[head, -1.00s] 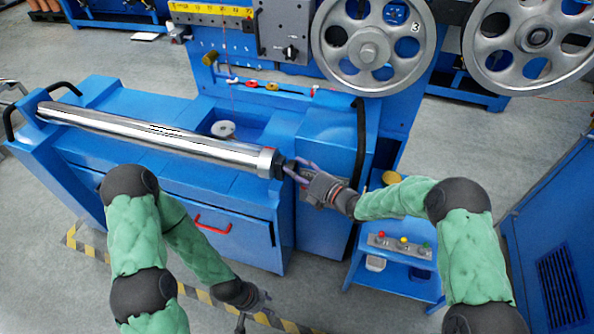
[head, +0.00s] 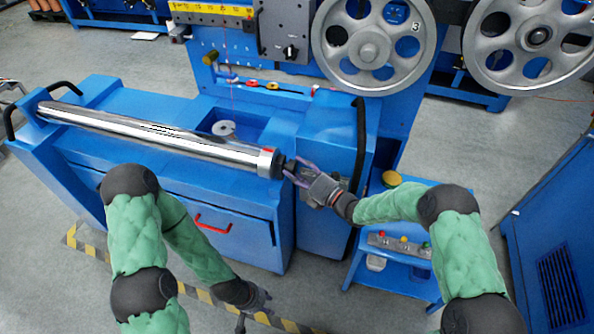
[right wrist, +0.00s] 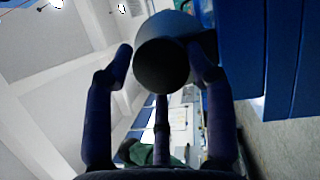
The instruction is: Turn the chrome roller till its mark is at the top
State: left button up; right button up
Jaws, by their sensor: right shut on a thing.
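The chrome roller (head: 160,135) is a long shiny cylinder lying across the top of the blue machine at the left, with a grey collar at its right end.
Large spoked pulleys (head: 372,48) stand at the back right. A blue stand with coloured buttons (head: 403,245) is below my right forearm. A spool (head: 224,129) sits in a recess behind the roller. Striped floor tape (head: 200,296) runs in front.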

jog(key=shift+s+a+f, duration=0.25)
jog(key=shift+s+f, duration=0.1)
jog(key=shift+f, duration=0.2)
jog(key=o, duration=1.1)
jog(key=shift+w, duration=0.1)
jog(key=shift+c, duration=0.2)
jog(key=shift+r, duration=0.15)
jog(key=shift+w+d+r, duration=0.1)
jog(key=shift+w+r, duration=0.05)
